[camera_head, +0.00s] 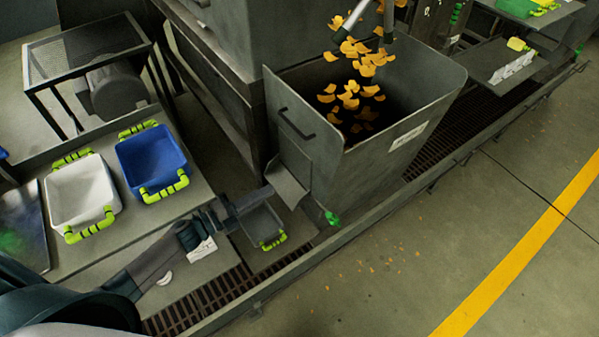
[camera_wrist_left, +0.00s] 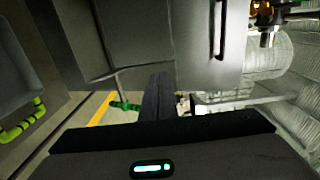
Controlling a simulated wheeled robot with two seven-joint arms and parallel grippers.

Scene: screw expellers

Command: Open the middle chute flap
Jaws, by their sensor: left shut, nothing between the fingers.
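The middle hopper (camera_head: 385,150) is a grey metal bin with orange flakes falling into it. A grey sloping chute plate (camera_head: 288,183) sticks out from its lower left side; whether this is the flap itself I cannot tell. A green knob (camera_head: 331,217) sits low beside the chute and also shows in the left wrist view (camera_wrist_left: 125,106). My left gripper (camera_head: 266,193) is shut and empty, with its tips at the chute plate's left edge; contact cannot be told. In the left wrist view its dark fingers (camera_wrist_left: 158,90) are together below a grey panel (camera_wrist_left: 135,40).
A grey tray (camera_head: 262,222) with green handles stands below the chute. White (camera_head: 82,190) and blue (camera_head: 152,160) trays stand left. A dark handle (camera_head: 297,123) is on the hopper's side. A low rail (camera_head: 330,245) runs in front; the floor beyond is open.

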